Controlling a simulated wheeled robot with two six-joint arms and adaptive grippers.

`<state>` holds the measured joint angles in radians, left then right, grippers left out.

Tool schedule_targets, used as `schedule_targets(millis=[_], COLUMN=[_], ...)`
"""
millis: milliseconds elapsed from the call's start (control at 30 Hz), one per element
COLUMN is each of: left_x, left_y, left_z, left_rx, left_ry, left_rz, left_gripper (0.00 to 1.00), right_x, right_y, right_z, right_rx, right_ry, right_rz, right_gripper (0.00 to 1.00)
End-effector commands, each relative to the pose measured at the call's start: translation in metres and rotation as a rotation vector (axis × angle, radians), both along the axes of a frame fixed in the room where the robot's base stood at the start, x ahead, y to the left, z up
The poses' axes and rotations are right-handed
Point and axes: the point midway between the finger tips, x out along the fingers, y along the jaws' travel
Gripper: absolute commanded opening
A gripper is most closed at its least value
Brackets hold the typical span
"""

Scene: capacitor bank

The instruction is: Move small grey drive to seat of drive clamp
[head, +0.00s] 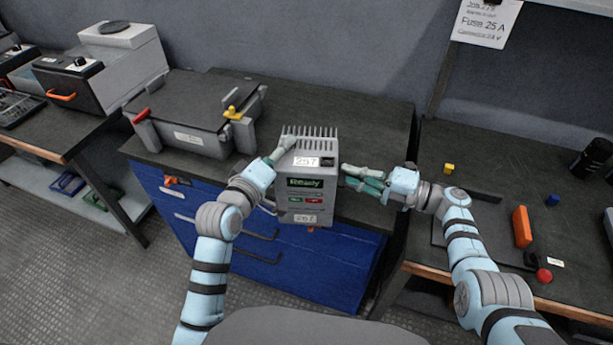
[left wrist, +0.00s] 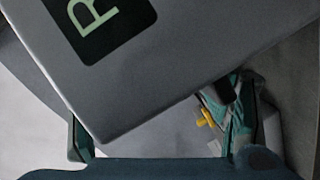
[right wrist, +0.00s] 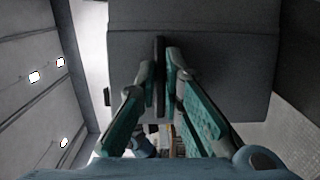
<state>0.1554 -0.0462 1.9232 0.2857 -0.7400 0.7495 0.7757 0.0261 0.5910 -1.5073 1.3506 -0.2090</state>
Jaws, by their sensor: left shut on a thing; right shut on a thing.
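The small grey drive (head: 313,180) has fins on top, a lit "Ready" display and labels reading 257. It is upright between my two grippers, in front of the blue cabinet. My left gripper (head: 277,150) is shut on its left side. In the left wrist view the drive's corner (left wrist: 150,90) covers much of the picture. My right gripper (head: 350,176) is at its right side. In the right wrist view its fingers (right wrist: 161,85) close on a thin dark upright part against the drive's grey face (right wrist: 215,60). I cannot tell which fixture is the drive clamp.
A grey lidded unit (head: 185,105) with red and yellow handles stands on the left of the dark bench. The right bench holds an orange block (head: 522,227), a red knob (head: 544,275) and small yellow and blue blocks. The bench top behind the drive looks clear.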

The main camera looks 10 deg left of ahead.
Motion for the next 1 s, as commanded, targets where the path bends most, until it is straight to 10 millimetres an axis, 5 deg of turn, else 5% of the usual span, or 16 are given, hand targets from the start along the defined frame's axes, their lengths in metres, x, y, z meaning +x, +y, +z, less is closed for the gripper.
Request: schedule_targets(millis=[500, 1000], left_x=[0.0, 0.0], left_y=[-0.003, -0.004], left_z=[0.051, 0.049], left_rx=[-0.016, -0.017], left_ry=[0.005, 0.006], left_rz=[-0.005, -0.006], left_gripper=[0.1, 0.09], right_x=[-0.003, -0.003], right_y=[0.005, 0.005], right_z=[0.054, 0.052], right_rx=[0.008, 0.008], right_ry=[-0.005, -0.005], right_rz=[0.015, 0.015], right_gripper=[0.0, 0.0])
